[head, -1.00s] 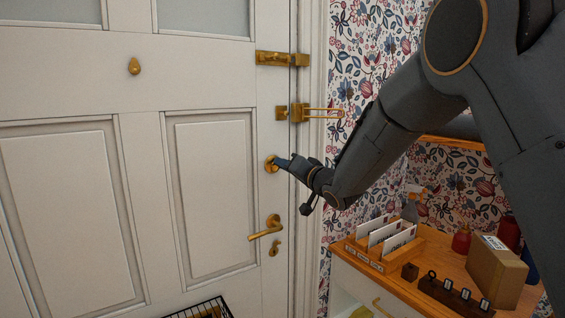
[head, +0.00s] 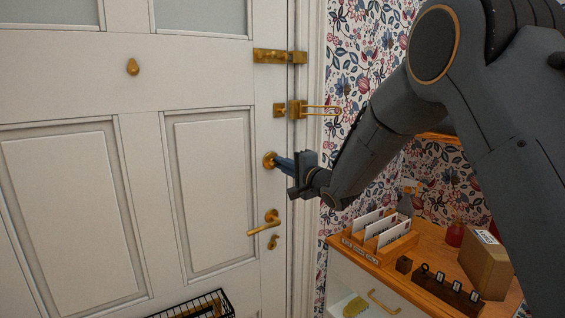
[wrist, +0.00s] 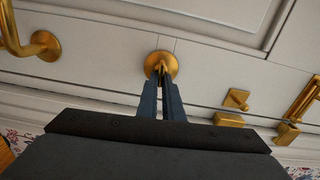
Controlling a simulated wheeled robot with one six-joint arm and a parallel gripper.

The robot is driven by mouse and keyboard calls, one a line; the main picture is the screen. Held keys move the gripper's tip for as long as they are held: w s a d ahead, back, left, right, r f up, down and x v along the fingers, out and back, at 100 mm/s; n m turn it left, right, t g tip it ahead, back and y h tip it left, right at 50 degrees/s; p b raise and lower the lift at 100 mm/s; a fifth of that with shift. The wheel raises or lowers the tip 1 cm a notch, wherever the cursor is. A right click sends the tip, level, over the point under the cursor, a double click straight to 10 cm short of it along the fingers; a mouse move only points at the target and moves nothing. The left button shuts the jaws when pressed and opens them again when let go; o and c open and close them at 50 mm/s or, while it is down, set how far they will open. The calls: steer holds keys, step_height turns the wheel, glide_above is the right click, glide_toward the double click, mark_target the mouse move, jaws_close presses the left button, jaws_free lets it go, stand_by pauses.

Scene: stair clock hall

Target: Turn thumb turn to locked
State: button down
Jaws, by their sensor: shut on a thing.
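The brass thumb turn (head: 268,160) sits on the white door, above the lever handle. In the wrist view its round rose (wrist: 161,62) shows at the top middle, ahead of the fingers. My gripper (head: 280,163) reaches it from the right. In the wrist view my gripper (wrist: 161,82) has its two blue-grey fingers close together, shut on the thumb turn's grip. The fingertips hide most of the grip, so its exact angle is hard to tell.
A lever handle (head: 265,224) and a keyhole cover (head: 273,242) are below. A brass bolt (head: 279,56) and a door guard (head: 305,110) are above. To the right stands a cabinet (head: 372,262) with a letter rack (head: 378,240), a key rack and a box (head: 486,266).

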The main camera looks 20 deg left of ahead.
steer(key=shift+a+r+m, duration=0.1)
steer(key=shift+m, duration=0.2)
stand_by(0.4)
steer(key=c, duration=1.9)
jaws_free()
steer(key=b+v, duration=0.2)
steer(key=v, duration=0.6)
